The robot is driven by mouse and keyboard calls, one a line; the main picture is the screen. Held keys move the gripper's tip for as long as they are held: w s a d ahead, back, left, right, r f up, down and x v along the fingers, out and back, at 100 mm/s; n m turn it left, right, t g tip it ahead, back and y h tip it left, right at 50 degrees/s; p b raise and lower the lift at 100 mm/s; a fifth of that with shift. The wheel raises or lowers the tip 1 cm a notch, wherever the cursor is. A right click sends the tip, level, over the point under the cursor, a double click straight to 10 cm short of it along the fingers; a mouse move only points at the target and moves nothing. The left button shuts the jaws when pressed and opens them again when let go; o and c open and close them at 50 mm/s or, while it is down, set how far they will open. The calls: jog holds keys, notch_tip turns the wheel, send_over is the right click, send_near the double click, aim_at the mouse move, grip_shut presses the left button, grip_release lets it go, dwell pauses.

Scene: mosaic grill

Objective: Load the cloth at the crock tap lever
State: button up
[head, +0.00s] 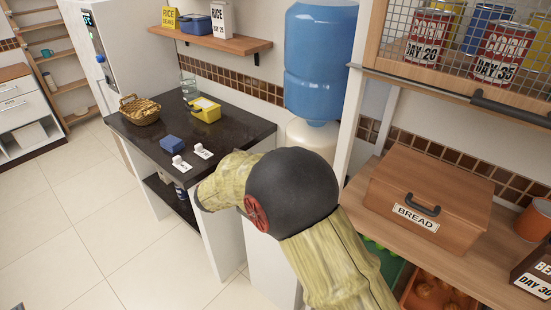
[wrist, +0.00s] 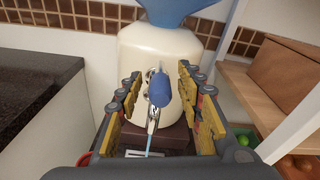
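The crock (wrist: 140,55) is cream with a blue water bottle (head: 322,62) on top; it also shows partly in the head view (head: 312,135). A metal tap (wrist: 153,115) sticks out from its front, with a blue rounded piece on it, seemingly the lever (wrist: 160,88). A thin pale-blue line, perhaps water, runs below the tap. My gripper (wrist: 159,82) is open, its fingers on either side of the lever with gaps showing. My arm hides the gripper in the head view. I cannot make out a cloth for certain; a small blue block (head: 172,145) lies on the dark counter.
The dark counter (head: 235,132) at left bears a basket (head: 139,110), a yellow box (head: 204,110) and small white cards. A wooden shelf with a bread box (head: 420,205) stands close on the right. Open tiled floor (head: 110,240) lies at front left.

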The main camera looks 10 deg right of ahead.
jog(key=v, duration=1.2)
jog(key=shift+f, duration=0.15)
jog(key=s+d+f+m+g+y, duration=0.1)
jog(key=s+f+m+g+y, duration=0.15)
jog(key=s+f+m, duration=0.5)
jog(key=s+d+f+m+g+y, duration=0.3)
jog(key=s+m+g, duration=0.2)
jog(key=s, duration=0.4)
jog(key=s+d+r+m+y, duration=0.1)
jog(key=s+r+m+y, duration=0.2)
jog(key=s+m, duration=0.25)
jog(key=s+r+m+y, duration=0.3)
jog(key=s+m+y, duration=0.15)
jog(key=s, duration=0.25)
jog(key=s+d+r+m+t, duration=0.3)
jog(key=s+d+r+m, duration=0.1)
jog(key=r, duration=0.4)
jog(key=shift+s+d+m, duration=0.15)
jog(key=shift+d+m, duration=0.3)
jog(key=shift+d, duration=0.25)
